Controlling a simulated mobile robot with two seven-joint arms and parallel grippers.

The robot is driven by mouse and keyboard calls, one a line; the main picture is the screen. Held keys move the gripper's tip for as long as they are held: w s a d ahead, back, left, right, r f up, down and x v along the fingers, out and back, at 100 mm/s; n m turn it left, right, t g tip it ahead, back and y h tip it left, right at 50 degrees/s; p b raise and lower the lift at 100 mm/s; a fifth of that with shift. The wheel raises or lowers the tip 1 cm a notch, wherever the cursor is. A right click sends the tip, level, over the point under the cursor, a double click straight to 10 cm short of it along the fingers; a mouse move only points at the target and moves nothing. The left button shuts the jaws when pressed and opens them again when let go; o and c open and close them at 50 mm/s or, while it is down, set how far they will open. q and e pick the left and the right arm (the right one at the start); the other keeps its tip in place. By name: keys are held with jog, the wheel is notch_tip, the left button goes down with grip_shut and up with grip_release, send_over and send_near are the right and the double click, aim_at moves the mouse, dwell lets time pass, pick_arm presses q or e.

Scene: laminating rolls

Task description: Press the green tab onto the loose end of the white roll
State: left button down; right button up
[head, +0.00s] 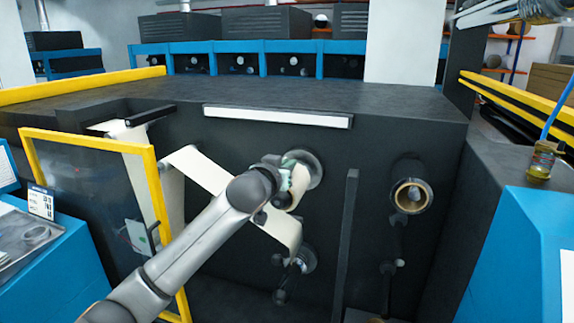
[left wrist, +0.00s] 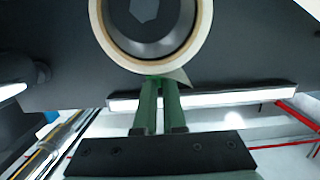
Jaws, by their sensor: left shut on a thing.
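The white roll (head: 300,182) sits on a spindle on the dark machine face, partly hidden behind my left arm. In the left wrist view the roll (left wrist: 205,30) shows end-on, as a pale ring around a dark hub. Its loose end (left wrist: 180,78) sticks out as a small pointed flap at the ring's lower edge. My left gripper (left wrist: 160,82) has its two green fingers close together at that edge, beside the flap. A bit of bright green, seemingly the green tab (left wrist: 152,79), shows at the fingertips; most of it is hidden. I cannot tell whether it touches the roll. My right gripper is out of view.
A yellow-framed clear door (head: 150,165) stands open at the left. A dark upright bar (head: 346,240) stands right of the roll, with an empty-looking core (head: 411,196) beyond it. A pale web (head: 203,170) runs behind my arm. A light strip (head: 278,117) is above.

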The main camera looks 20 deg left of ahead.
pick_arm(q)
jog(key=shift+f, duration=0.6)
dwell(0.9)
jog(key=c, duration=0.9)
grip_release()
jog(key=shift+r, duration=0.1)
